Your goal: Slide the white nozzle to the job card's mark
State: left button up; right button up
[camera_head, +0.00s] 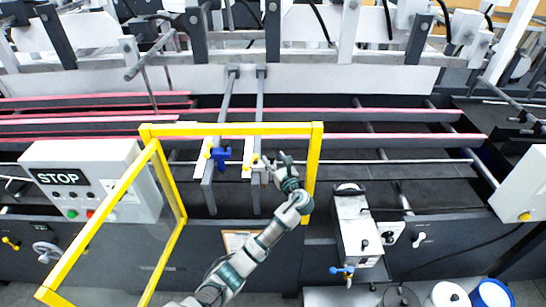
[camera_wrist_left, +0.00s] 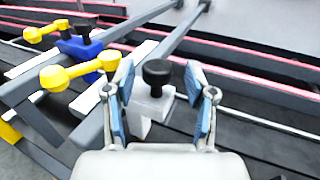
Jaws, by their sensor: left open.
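The white nozzle (camera_wrist_left: 150,106), a small white block with a black knob on top, sits on a grey rail in the left wrist view. In the head view the nozzle is small and partly covered by my gripper. My left gripper (camera_head: 268,162) is open over the rails. In the left wrist view its blue-padded fingers (camera_wrist_left: 158,78) stand on either side of the nozzle and knob, with a visible gap on the right side. A blue nozzle (camera_head: 220,156) sits on the neighbouring rail to the left. The job card (camera_head: 238,241) hangs on the front panel, partly behind my arm; its mark is not legible.
A yellow guard frame (camera_head: 230,129) surrounds the area around my gripper. A STOP control box (camera_head: 118,165) stands at left and a metal glue unit (camera_head: 355,225) at right. Yellow-knobbed handles (camera_wrist_left: 72,75) lie left of my fingers.

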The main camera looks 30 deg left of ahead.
pick_arm(q)
jog(key=v, duration=1)
jog(key=shift+d, duration=0.15)
jog(key=shift+f, duration=0.1)
